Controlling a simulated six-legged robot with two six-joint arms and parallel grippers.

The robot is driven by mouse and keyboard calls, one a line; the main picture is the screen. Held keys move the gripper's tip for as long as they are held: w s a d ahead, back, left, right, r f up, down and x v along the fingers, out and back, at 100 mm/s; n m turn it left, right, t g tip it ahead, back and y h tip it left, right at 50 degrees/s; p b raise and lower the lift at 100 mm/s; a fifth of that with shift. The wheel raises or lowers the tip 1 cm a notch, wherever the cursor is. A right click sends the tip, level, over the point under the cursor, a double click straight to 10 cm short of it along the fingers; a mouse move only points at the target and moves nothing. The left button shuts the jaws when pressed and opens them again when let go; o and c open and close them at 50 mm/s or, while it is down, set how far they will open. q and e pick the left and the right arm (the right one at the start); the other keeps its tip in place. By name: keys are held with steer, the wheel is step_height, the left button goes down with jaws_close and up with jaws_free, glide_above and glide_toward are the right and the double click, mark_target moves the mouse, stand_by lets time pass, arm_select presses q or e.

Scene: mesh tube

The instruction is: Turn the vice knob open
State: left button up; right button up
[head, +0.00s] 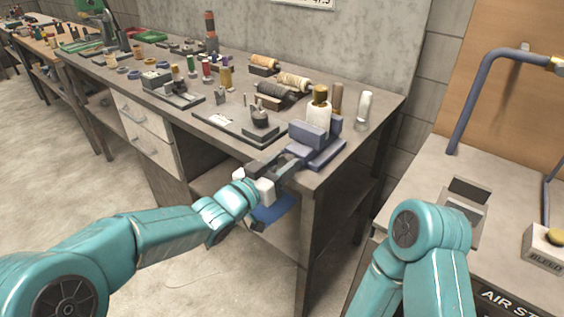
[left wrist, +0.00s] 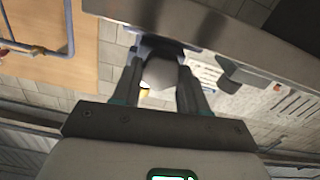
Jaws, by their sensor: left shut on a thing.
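The blue-grey vice (head: 308,134) is mounted at the near right corner of the workbench. My left gripper (head: 280,172) reaches up to the vice's front, just off the bench edge. In the left wrist view, the two dark fingers of my left gripper (left wrist: 162,62) close on the sides of a pale, rounded vice knob (left wrist: 160,74). In the head view my gripper hides the knob, and its turn angle cannot be told. My right arm shows at the lower right, but its gripper is out of the picture.
The workbench (head: 217,146) carries spools, a white bottle (head: 318,117), a clear bottle (head: 363,110) and a flat dark tray (head: 238,124) near the vice. A blue object (head: 273,210) sits below my gripper. A second bench (head: 412,172) with blue pipe stands right.

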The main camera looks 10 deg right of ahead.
arm_select(q)
steer(key=n+p, duration=0.2)
steer(key=n, duration=0.1)
steer(key=shift+r, duration=0.1)
steer(key=shift+a+n+p, duration=0.1)
steer(key=shift+n+p, duration=0.25)
steer(key=shift+n, duration=0.85)
steer(key=shift+w, duration=0.1)
steer(key=o, duration=1.1)
steer(key=shift+c, duration=0.2)
steer(key=v, duration=1.6)
steer(key=shift+s+b, duration=0.2)
steer(key=shift+b, duration=0.15)
steer(key=shift+a, duration=0.15)
